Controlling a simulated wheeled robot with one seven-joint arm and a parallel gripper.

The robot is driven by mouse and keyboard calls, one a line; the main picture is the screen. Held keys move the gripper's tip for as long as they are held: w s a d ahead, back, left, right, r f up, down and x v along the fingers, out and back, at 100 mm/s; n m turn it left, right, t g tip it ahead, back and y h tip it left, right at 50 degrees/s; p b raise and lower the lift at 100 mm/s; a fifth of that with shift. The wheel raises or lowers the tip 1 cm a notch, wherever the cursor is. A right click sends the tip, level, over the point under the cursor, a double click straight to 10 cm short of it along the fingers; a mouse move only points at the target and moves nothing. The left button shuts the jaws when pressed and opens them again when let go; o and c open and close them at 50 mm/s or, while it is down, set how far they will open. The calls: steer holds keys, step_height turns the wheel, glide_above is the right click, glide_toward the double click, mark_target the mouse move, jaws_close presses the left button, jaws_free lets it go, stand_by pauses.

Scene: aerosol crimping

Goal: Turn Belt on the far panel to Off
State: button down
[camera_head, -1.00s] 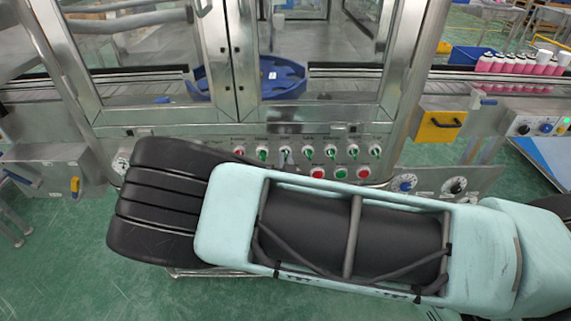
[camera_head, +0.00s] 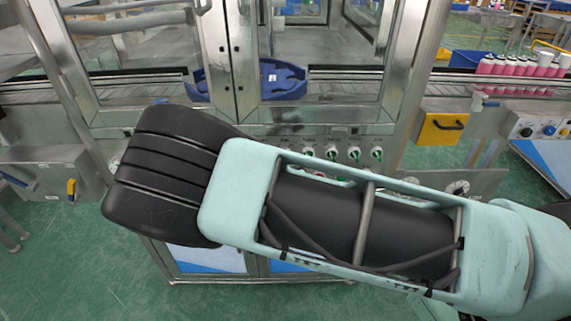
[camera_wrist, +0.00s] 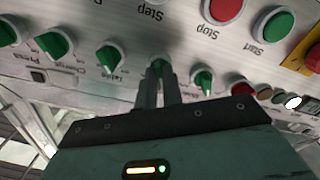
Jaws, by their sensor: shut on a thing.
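In the wrist view, the control panel (camera_wrist: 130,22) shows upside down with a row of green selector knobs. In the head view, the panel (camera_head: 330,131) is partly behind my arm, and my gripper is hidden there.
Red Stop (camera_wrist: 224,8) and green Start (camera_wrist: 274,24) buttons sit close by on the panel. A yellow box with a black handle (camera_head: 440,128) is at its right. Glass doors and a blue round tray (camera_head: 283,82) are behind. Pink cans (camera_head: 515,68) stand at the right.

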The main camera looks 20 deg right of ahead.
stand_by(0.4)
steer(key=c, duration=1.5)
jaws_free()
steer(key=shift+c, duration=0.2)
steer(key=shift+s+a, duration=0.1)
steer(key=shift+s, duration=0.05)
steer(key=b+v, duration=0.2)
steer(key=v, duration=1.5)
steer(key=shift+b, duration=0.3)
